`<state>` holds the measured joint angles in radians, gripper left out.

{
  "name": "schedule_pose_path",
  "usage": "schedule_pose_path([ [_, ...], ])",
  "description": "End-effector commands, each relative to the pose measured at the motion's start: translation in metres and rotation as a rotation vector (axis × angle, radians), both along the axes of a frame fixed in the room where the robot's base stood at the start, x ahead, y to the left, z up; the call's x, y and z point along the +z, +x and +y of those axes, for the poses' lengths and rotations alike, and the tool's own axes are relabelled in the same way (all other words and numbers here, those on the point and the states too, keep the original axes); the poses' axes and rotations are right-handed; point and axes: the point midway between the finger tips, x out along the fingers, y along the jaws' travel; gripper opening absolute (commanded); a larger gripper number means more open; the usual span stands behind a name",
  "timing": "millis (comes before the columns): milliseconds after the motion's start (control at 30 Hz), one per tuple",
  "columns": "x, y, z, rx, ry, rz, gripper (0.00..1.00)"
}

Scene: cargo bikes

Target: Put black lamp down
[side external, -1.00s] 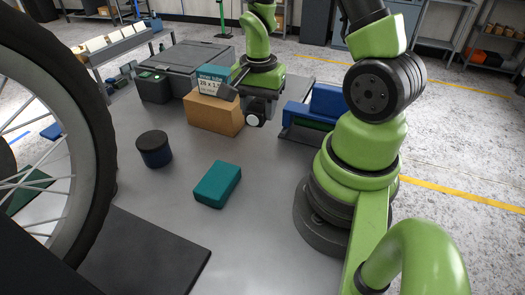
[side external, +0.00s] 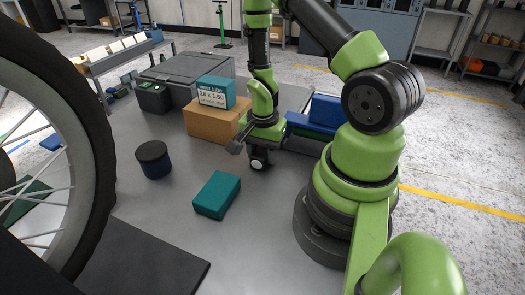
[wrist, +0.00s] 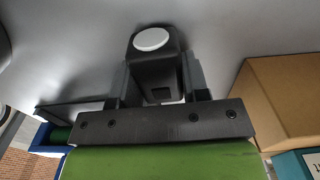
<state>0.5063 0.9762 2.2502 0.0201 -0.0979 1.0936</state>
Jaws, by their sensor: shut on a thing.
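The black lamp (wrist: 153,66) has a dark boxy body and a round white lens. In the wrist view it sits between the two fingers of my gripper (wrist: 158,80), which is shut on it. In the side view my gripper (side external: 262,145) points down over the grey table, with the lamp (side external: 259,163) at its lower end, lens toward the camera. The lamp is at or just above the table top; I cannot tell whether it touches. The fingers are partly hidden behind the wrist in the side view.
A cardboard box (side external: 206,122) with a teal box (side external: 216,92) on it stands just left of my gripper. A blue bin (side external: 305,126) is close on the right.

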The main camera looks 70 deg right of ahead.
Motion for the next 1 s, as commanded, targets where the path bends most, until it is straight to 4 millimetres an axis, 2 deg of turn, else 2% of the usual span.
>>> schedule_pose_path([
  [300, -0.003, 0.0, 0.0, 0.0, 0.0, 0.0, 0.18],
  [333, -0.003, 0.0, 0.0, 0.0, 0.0, -0.001, 0.44],
  [433, -0.003, 0.0, 0.0, 0.0, -0.001, -0.001, 0.67],
  [767, 0.0, 0.0, 0.0, 0.0, -0.001, -0.001, 0.68],
  [867, 0.007, 0.001, -0.001, -0.001, -0.002, -0.003, 0.68],
  [1000, 0.028, 0.001, -0.001, -0.001, -0.003, -0.005, 0.68],
])
